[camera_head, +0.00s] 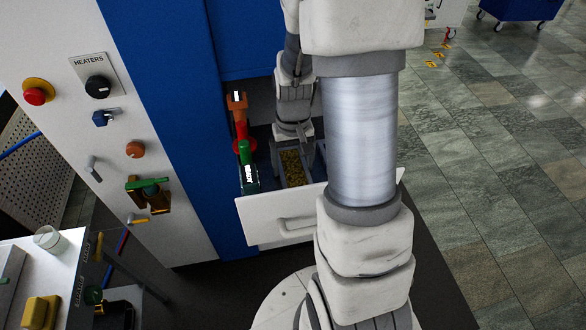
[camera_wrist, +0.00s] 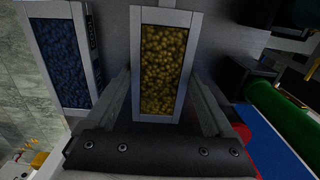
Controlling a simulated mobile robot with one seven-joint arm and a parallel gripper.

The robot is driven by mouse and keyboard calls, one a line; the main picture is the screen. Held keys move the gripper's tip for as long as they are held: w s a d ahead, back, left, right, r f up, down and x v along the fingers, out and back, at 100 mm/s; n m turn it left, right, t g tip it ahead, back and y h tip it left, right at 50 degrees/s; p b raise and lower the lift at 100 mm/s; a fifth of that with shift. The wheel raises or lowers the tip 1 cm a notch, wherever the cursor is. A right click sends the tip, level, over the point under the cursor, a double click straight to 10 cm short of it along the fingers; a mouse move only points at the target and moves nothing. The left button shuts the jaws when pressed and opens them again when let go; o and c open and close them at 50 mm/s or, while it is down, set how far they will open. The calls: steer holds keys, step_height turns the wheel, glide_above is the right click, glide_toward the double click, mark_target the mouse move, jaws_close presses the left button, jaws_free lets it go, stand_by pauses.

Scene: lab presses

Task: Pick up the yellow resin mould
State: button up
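The yellow resin mould is a narrow grey metal tray filled with yellow granules. It lies in the open drawer in the head view (camera_head: 297,183) and in the middle of the wrist view (camera_wrist: 154,117). My gripper (camera_wrist: 162,73) reaches down into the drawer, its two fingers apart, one along each long side of the mould. It also shows in the head view (camera_head: 296,150), partly behind my arm. The fingers look open around the mould; whether they touch its sides is hard to see. The mould appears to rest on the drawer floor.
A similar mould with blue granules (camera_wrist: 64,58) lies beside it. The white drawer front (camera_head: 275,222) stands before the mould. The blue and white press body rises at left.

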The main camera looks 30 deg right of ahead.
jaws_close()
steer(key=shift+r, duration=0.15)
